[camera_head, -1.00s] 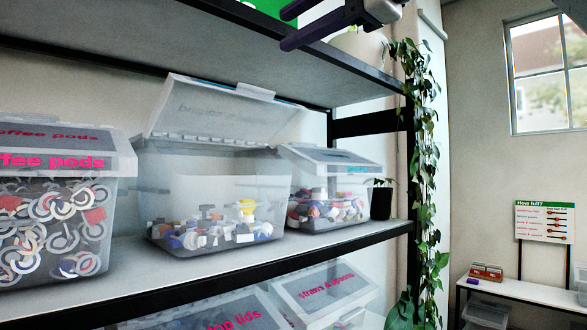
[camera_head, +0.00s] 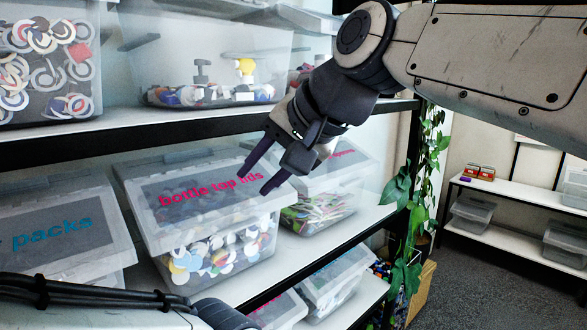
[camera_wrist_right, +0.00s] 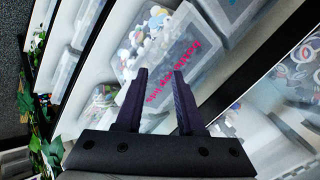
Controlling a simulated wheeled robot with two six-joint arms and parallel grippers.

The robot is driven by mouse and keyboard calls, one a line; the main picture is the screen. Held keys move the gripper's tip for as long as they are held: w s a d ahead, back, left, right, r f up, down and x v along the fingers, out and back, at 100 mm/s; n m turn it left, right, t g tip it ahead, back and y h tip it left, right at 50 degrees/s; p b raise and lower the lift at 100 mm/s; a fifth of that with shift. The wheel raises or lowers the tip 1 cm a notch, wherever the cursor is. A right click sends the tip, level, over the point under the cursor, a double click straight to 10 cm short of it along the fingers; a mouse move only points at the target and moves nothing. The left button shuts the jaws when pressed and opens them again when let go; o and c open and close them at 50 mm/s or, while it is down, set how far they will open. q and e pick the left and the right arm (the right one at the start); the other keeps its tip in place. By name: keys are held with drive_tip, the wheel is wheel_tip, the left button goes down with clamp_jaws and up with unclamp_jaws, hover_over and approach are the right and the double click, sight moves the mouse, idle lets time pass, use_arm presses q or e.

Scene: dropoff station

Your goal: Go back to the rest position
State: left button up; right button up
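My right gripper (camera_head: 262,172) is in front of the middle shelf in the head view, pointing down and left. Its two dark fingers are apart with nothing between them, and they also show in the right wrist view (camera_wrist_right: 158,90). Behind them is the closed, clear bottle top lids box (camera_head: 150,228); in the head view the fingers overlap its label. I cannot tell how far the fingers are from the lid. My left arm shows only as a link at the bottom left of the head view, and its gripper is out of view.
A packs box (camera_head: 60,240) stands left of the bottle top lids. A trailing plant (camera_head: 430,150) hangs at the shelf's right end. Free floor (camera_head: 465,270) lies right.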

drive_tip(key=s+d+f+n+g+h+b, duration=0.1)
drive_tip(key=s+f+n+g+b, duration=0.15)
drive_tip(key=f, duration=0.75)
drive_tip(key=s+d+f+n+g+h+b, duration=0.15)
drive_tip(key=s+f, duration=0.25)
drive_tip(key=f, duration=0.7)
drive_tip(key=s+d+f+n+g+h+b, duration=0.1)
drive_tip(key=s+d+f+n, duration=0.2)
drive_tip(key=s+f, duration=0.3)
drive_tip(key=s+d+f+n+g+h+b, duration=0.1)
drive_tip(key=s+d+f+n+h+b, duration=0.1)
drive_tip(key=s+f, duration=0.5)
wheel_tip(320, 180, down, 6)
drive_tip(key=shift+d+r+n, duration=0.1)
drive_tip(key=shift+d+n, duration=0.5)
drive_tip(key=shift+d, duration=0.35)
